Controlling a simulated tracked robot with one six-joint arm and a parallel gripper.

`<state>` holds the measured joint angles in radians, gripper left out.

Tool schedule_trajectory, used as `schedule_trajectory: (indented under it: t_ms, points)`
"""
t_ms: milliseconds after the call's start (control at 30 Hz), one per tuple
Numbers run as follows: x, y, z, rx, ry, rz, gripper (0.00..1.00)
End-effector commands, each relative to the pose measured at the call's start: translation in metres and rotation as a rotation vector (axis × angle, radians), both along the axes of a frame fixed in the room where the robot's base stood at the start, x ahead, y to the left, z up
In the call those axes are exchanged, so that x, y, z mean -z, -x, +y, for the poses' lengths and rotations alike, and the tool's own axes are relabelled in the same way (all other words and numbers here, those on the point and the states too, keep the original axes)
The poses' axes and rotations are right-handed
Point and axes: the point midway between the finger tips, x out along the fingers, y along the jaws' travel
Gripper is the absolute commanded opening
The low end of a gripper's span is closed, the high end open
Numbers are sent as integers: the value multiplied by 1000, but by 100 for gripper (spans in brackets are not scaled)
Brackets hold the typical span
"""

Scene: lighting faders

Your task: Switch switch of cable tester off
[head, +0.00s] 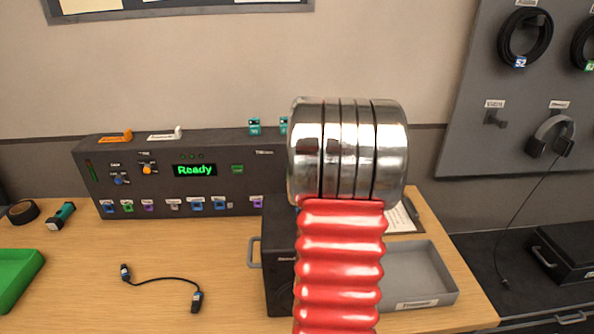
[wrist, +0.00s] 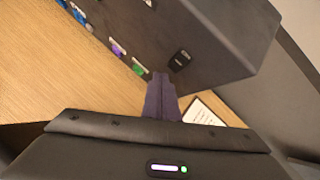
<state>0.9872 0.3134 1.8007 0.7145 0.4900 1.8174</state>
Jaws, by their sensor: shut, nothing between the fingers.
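The cable tester (head: 222,183) is a long dark box at the back of the table in the head view, with a green "Ready" display (head: 195,170). Its right end is hidden behind my arm. In the wrist view the tester's front panel (wrist: 215,45) runs across the top. A black rocker-like switch (wrist: 180,60) sits on it, too small to read its position. My gripper (wrist: 161,88) is shut and empty, its dark fingers pointing at the panel just below and left of that switch. I cannot tell whether they touch the panel. The head view hides the gripper.
A dark box (head: 278,270) and a grey tray (head: 420,275) stand in front of the tester. A short black cable (head: 160,280) lies on the table. A green tray (head: 15,275) is at the left edge. A clipboard (wrist: 212,112) lies right of the fingers.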

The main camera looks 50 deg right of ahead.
Motion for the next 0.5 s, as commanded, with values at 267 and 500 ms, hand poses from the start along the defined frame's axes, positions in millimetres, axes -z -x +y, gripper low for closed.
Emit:
schedule_trajectory:
  t_ms: [267, 500]
  points:
    - [0, -4, -5, 1, -1, 0, 0]
    - [0, -4, -7, 1, 0, 0, 0]
